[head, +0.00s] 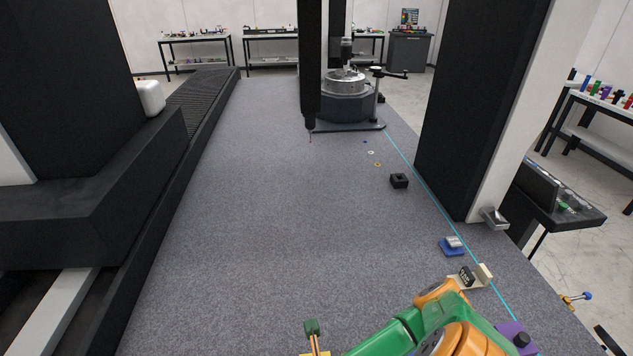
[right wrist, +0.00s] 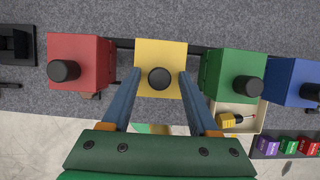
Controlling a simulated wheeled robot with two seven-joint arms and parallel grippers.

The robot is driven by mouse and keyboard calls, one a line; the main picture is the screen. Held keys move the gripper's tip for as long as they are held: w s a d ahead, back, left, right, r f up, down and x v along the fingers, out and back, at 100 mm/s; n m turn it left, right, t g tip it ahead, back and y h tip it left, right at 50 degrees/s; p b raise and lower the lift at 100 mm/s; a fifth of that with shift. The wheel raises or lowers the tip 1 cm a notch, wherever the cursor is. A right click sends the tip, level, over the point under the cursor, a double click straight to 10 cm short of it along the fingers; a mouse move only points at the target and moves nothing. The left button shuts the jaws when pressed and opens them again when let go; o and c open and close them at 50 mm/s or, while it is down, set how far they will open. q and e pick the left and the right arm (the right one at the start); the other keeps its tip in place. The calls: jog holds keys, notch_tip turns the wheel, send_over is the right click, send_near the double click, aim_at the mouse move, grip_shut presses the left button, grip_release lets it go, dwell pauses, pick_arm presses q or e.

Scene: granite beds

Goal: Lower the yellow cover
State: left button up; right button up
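In the right wrist view the yellow cover (right wrist: 160,52) is at the top middle, with a round black knob (right wrist: 159,78) near its lower edge. It sits between a red cover (right wrist: 80,50) and a green cover (right wrist: 238,65), along a dark bar. I cannot tell its height or tilt from here. My right gripper (right wrist: 160,74) is open, its blue fingers apart on either side of the knob, near the cover's side edges. No contact is clear. My left gripper is not in view.
The head view shows a purple cover (head: 512,333), a dark block (head: 399,181) and wide clear granite (head: 250,210). A dark column (head: 480,95) stands at right.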

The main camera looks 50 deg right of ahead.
jog(key=v, duration=0.6)
jog(key=shift+w, duration=0.1)
